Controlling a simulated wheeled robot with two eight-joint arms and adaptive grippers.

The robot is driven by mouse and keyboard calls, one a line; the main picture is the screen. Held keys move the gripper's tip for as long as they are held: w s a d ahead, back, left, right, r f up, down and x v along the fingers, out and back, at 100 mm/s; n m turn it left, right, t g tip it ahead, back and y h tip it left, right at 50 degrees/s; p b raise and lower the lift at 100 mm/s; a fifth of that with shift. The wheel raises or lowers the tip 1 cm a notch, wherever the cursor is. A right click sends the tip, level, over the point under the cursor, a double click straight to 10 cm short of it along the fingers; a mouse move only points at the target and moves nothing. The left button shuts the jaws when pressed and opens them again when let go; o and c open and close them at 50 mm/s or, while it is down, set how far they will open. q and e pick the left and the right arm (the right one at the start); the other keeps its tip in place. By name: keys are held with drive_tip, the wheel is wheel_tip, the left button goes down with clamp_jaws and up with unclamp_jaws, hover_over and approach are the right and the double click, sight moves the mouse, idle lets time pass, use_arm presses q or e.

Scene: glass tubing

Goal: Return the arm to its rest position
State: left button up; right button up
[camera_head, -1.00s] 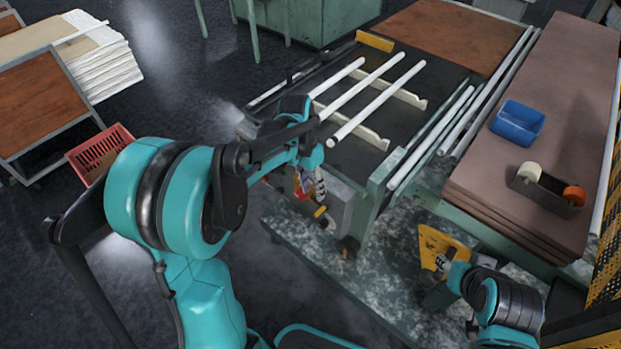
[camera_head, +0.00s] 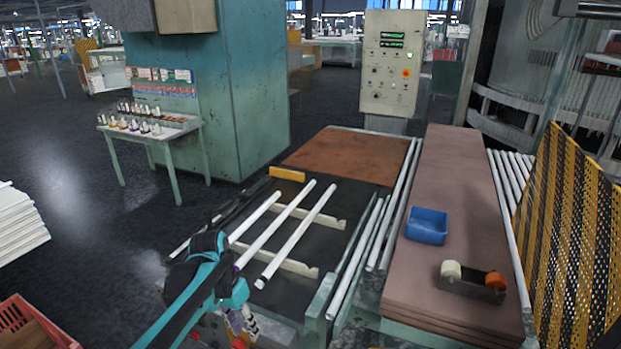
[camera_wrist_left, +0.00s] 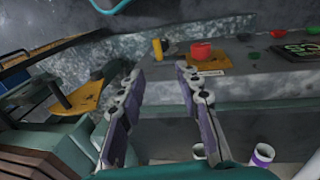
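My left arm comes in from the lower left of the head view. Its gripper (camera_head: 242,325) hangs beside the front end of the tube rack, partly cut off by the bottom edge. In the left wrist view the gripper (camera_wrist_left: 160,78) has its two fingers spread apart, with nothing between them. Three white glass tubes (camera_head: 297,235) lie across the pale notched supports (camera_head: 318,218) on the dark rack. Two white tube ends (camera_wrist_left: 263,154), one with a purple rim, show low in the wrist view. My right gripper is in neither view now.
A yellow mesh guard (camera_head: 570,240) stands at right. A control panel (camera_head: 390,62) stands behind. A red crate (camera_head: 30,322) sits lower left. Open floor lies left.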

use_arm(q)
drive_tip(key=s+d+r+n+t+y, duration=0.1)
drive_tip(key=s+n+t, duration=0.1)
drive_tip(key=s, duration=0.4)
drive_tip(key=s+d+r+n+t+y, duration=0.1)
drive_tip(key=s+t, duration=0.4)
drive_tip(key=s, duration=0.2)
drive_tip(key=shift+r+n+t, duration=0.25)
drive_tip(key=shift+n+t, duration=0.05)
drive_tip(key=shift+n, duration=0.1)
idle(0.5)
